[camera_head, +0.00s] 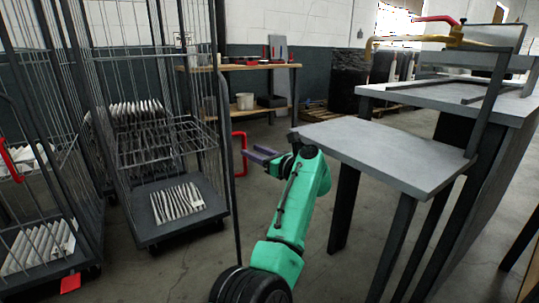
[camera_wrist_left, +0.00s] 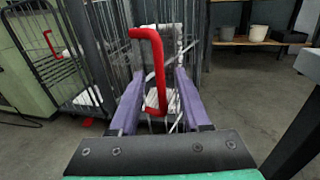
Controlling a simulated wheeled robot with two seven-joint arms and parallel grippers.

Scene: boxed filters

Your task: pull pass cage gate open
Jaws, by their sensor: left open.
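The wire cage (camera_head: 150,100) stands at the left of the head view. Its gate (camera_head: 234,200) shows nearly edge-on as a thin dark frame at the cage's right side. A red bracket-shaped handle (camera_head: 240,133) sits on that gate edge. My left gripper (camera_head: 258,153), with purple fingers on a green arm, is just right of the handle. In the left wrist view the fingers (camera_wrist_left: 161,78) are apart, and the red handle (camera_wrist_left: 157,65) shows upright between them; I cannot tell whether they touch it. My right gripper is not in view.
White pleated filters (camera_head: 178,203) lie on the cage's lower deck. Another cage with a red handle (camera_head: 10,160) stands at far left. A grey table (camera_head: 385,150) is close on the right of my arm. A workbench (camera_head: 240,67) stands behind. Floor between is clear.

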